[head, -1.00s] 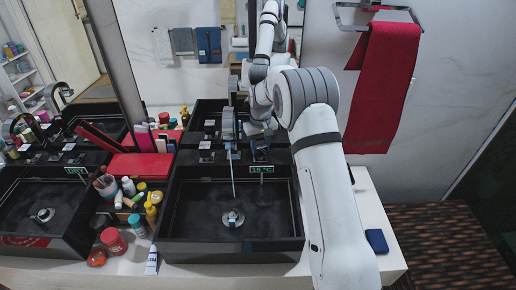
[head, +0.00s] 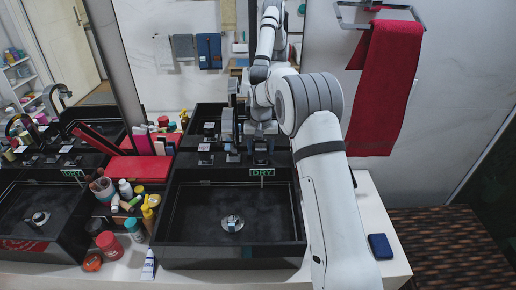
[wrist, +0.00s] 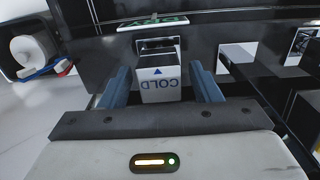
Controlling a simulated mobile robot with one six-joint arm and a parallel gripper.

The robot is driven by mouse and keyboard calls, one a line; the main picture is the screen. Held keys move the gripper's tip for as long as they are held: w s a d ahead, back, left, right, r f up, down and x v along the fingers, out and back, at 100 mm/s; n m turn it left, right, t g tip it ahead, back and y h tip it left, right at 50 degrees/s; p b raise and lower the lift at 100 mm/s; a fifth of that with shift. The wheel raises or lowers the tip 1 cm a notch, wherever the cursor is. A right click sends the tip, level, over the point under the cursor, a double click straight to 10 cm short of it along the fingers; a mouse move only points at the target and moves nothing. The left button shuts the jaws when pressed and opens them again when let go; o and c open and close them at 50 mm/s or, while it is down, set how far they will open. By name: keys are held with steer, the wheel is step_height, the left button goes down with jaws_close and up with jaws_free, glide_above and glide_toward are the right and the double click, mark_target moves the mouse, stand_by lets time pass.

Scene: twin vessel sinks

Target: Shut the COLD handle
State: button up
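The COLD handle (wrist: 160,85) is a pale block with blue lettering and an arrow, upside down in the wrist view. It stands between the two blue fingers of my gripper (wrist: 163,88), with a visible gap on each side. The green sign (head: 262,172) on that sink reads DRY. No water stream shows over the drain (head: 232,223).
Bottles and jars (head: 130,205) crowd the gap between the two sinks, with a red box (head: 138,167) behind them. A red towel (head: 385,85) hangs at the right. A dark blue item (head: 380,246) lies on the counter's right end.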

step_height(320, 180, up, 8)
steer(key=shift+f+b, duration=0.2)
steer(key=shift+b, duration=0.6)
steer(key=shift+r, duration=0.1)
